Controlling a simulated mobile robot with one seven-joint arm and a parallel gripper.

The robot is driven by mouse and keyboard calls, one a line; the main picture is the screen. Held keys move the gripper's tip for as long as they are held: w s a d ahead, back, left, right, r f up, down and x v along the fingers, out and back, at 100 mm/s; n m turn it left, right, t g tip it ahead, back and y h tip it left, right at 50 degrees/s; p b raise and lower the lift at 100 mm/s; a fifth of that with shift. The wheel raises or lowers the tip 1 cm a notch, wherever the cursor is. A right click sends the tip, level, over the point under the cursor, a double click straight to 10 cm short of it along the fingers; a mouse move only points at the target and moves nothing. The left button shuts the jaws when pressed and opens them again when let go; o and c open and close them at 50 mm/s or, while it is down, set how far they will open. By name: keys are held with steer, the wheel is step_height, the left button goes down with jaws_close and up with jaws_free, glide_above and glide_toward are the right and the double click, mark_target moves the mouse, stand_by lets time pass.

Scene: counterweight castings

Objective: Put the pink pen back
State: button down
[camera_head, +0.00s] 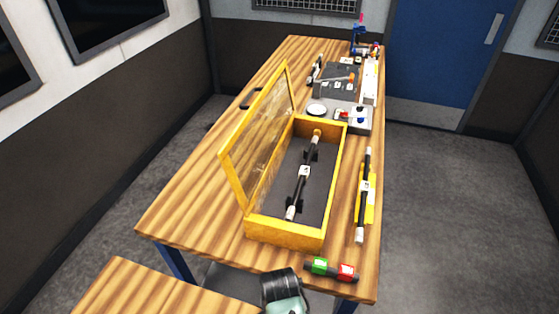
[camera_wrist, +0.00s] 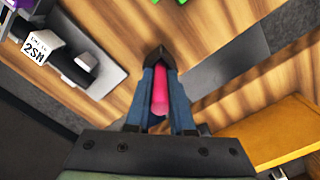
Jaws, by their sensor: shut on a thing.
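In the wrist view, my gripper (camera_wrist: 160,62) is shut, with its blue fingers on either side of the pink pen (camera_wrist: 160,92). The pen lies roughly along the fingers, and part of it is hidden between them. Wood-grained surface shows beyond the fingertips. I cannot make out my gripper or the held pen in the head view. At the far end of the table (camera_head: 185,190), a blue upright thing (camera_head: 358,40) has a small pink part on top, too small to identify.
A yellow box (camera_head: 285,233) with its clear lid raised holds a black-and-white rod (camera_head: 303,175). Another rod (camera_head: 362,205) lies on a yellow support at right. A red-and-green block (camera_head: 332,270) sits near the front edge. The wrist view shows a labelled white block (camera_wrist: 47,42) at left.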

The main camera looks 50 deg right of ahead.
steer(key=shift+f, duration=0.2)
steer(key=c, duration=0.8)
jaws_free()
steer(key=shift+r, duration=0.1)
